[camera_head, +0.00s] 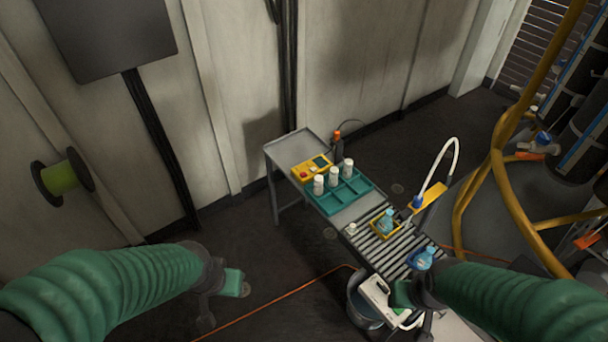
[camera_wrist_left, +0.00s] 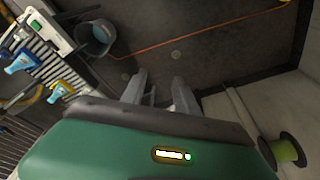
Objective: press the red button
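The red button (camera_head: 304,175) sits on a yellow control box (camera_head: 311,169) at the far left part of a grey table (camera_head: 350,213). A dark panel is on the box beside the button. My left gripper (camera_head: 206,320) is well away from the box, to its lower left, over the dark floor. In the left wrist view its two fingers (camera_wrist_left: 160,92) stand apart with nothing between them. My right gripper (camera_head: 426,328) is at the lower right, in front of the conveyor; its fingers are too small to judge. The button is not seen in the left wrist view.
A teal tray (camera_head: 317,199) with several white bottles stands beside the box. A roller conveyor (camera_head: 374,246) with blue bottles adjoins the table. A bucket (camera_head: 359,304) stands below. An orange cable (camera_head: 275,309) crosses the floor. Yellow pipes (camera_head: 500,160) rise at right.

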